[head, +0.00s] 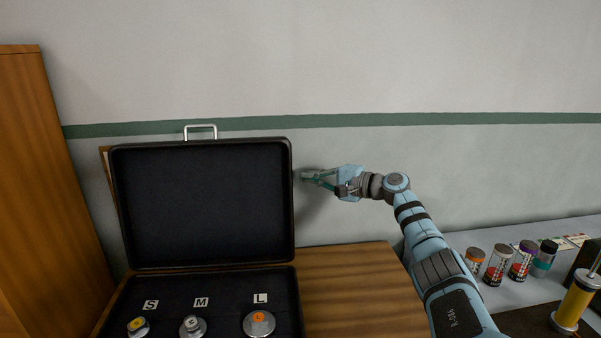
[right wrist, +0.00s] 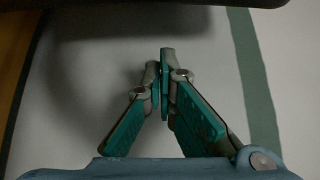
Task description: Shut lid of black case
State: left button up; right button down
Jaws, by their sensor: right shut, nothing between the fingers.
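The black case stands open on a wooden surface. Its lid (head: 203,205) is raised upright, with a silver handle (head: 200,128) on its top edge. Its base (head: 180,290) holds several round metal pieces marked S, M and L. My right gripper (head: 304,175) is shut and empty at the right edge of the lid, level with its upper half. Whether it touches the lid I cannot tell. In the right wrist view the fingertips (right wrist: 166,55) are together, and a dark edge, likely the lid, crosses the top. My left gripper is not in view.
A tall wooden cabinet (head: 35,180) stands at the left. The wooden top (head: 350,285) right of the case is bare. Several capped jars (head: 497,264) and a yellow cylinder (head: 573,306) stand at the lower right. A wall with a green stripe (head: 400,120) is behind the case.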

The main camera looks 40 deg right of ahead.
jog(key=x, duration=0.5)
jog(key=s, duration=0.1)
jog(key=s+a+p, duration=0.1)
jog(key=s+a, duration=0.1)
jog(key=s, duration=0.1)
jog(key=shift+a+r, duration=0.1)
jog(key=shift+r, duration=0.15)
